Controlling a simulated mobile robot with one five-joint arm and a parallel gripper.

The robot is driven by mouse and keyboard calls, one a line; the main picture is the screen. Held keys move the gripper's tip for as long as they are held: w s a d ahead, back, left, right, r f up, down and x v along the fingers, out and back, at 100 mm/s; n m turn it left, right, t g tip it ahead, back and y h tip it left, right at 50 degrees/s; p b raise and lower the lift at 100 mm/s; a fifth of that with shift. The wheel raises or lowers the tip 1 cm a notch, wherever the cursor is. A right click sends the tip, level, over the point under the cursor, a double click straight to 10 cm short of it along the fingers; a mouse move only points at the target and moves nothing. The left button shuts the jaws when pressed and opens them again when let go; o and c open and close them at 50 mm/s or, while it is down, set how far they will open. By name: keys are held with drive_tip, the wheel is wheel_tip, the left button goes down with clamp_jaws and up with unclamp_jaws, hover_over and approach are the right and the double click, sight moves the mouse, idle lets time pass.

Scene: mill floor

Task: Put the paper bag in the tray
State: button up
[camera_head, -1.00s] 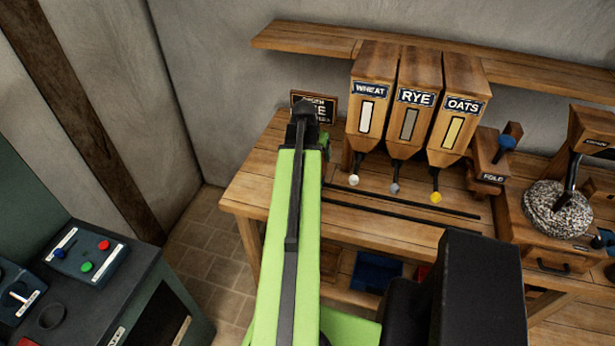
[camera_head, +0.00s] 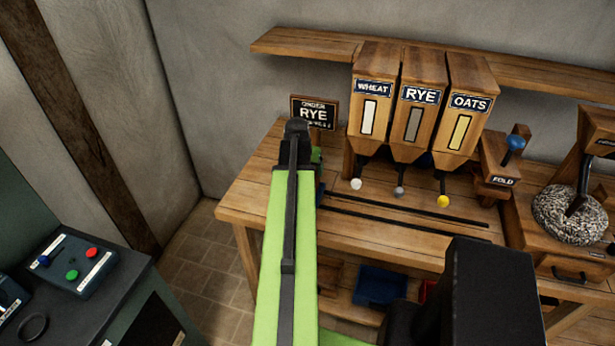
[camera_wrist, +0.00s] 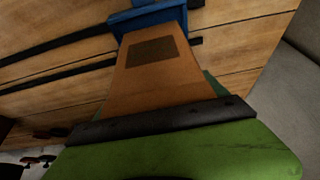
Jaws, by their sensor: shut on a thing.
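The paper bag (camera_wrist: 150,70) is a brown, tapered shape with a dark patch in the wrist view. My gripper (camera_wrist: 160,121) is shut on it at its near, wide end. A blue piece (camera_wrist: 150,15) lies at the bag's far, narrow end, over the dark rails; I cannot tell whether the bag is in it or only in front of it. In the head view my gripper (camera_head: 316,156) is mostly hidden behind my arm, over the bench's left end, and the bag is hidden. A blue container (camera_head: 380,286), perhaps the tray, sits on the shelf under the bench.
The wooden bench (camera_head: 262,195) carries wheat, rye and oats hoppers (camera_head: 412,110) above two dark rails (camera_head: 410,215). A sign reading RYE (camera_head: 314,112) stands at the back left. A fold lever (camera_head: 514,143) is right of the hoppers. A button console (camera_head: 72,265) stands at left.

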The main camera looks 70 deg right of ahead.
drive_tip(key=shift+f+b, duration=0.3)
drive_tip(key=shift+f, duration=0.65)
drive_tip(key=shift+r, duration=0.25)
drive_tip(key=shift+f, duration=0.2)
drive_tip(key=o, duration=1.3)
drive_tip(key=shift+r, duration=0.1)
drive_tip(key=p+v, duration=1.1)
drive_tip(key=v, duration=0.1)
drive_tip(key=shift+r+p, duration=0.2)
drive_tip(key=shift+p, duration=0.15)
